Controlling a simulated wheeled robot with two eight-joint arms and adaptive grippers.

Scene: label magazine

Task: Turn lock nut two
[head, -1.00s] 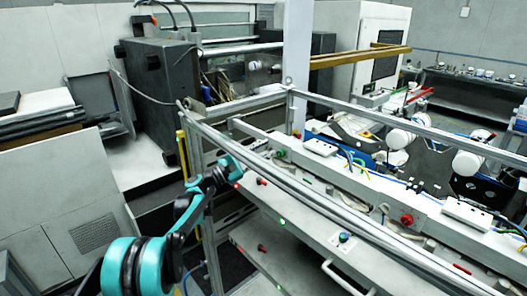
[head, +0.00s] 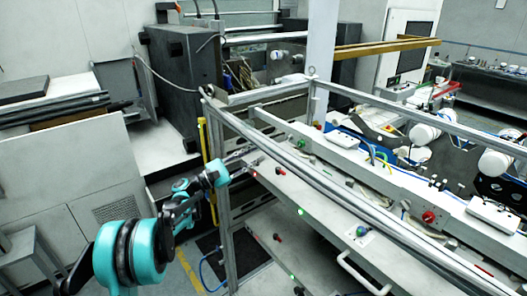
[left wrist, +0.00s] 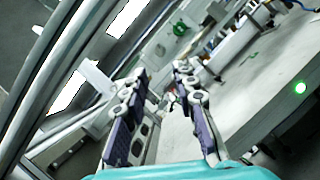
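My left gripper (head: 240,161) is by the upper left end of the long grey machine panel (head: 325,217). In the left wrist view its two dark, jointed fingers (left wrist: 158,90) stand apart, with a clear gap between them. A small pale fitting shows beyond the fingertips, too small to identify. I cannot tell which part is lock nut two. My right gripper is not in view.
A metal rail frame (head: 380,205) runs along the panel, with an upright post (head: 222,215) close to my left arm. A green light (head: 301,212) glows on the panel and also shows in the left wrist view (left wrist: 300,87). A handle (head: 362,274) sticks out low.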

